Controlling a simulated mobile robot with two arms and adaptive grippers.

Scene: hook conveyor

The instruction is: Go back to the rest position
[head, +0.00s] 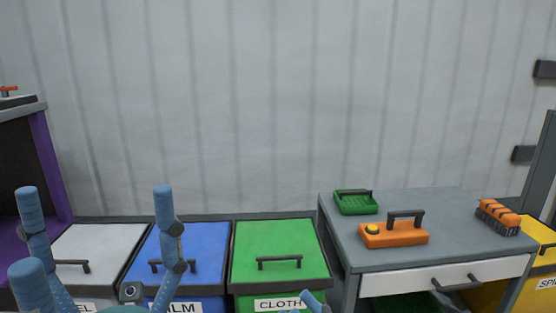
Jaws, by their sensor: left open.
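My blue arm links rise at the lower left, in front of the white and blue bins. Of my left gripper (132,292), only a small dark part shows low in the picture, in front of the blue bin. It is open, and I see nothing held in it. Its fingers cannot be made out clearly. A small blue piece of my body shows at the bottom edge, in front of the green bin. My right gripper is not in view.
A white bin (103,243), a blue bin (205,243) and a green bin (278,240) have closed lids with handles. A grey table (455,240) bears a green case (355,203), an orange toolbox (393,236) and an orange brush-like item (498,216). A yellow bin (545,262) stands right, a purple cabinet (45,165) left.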

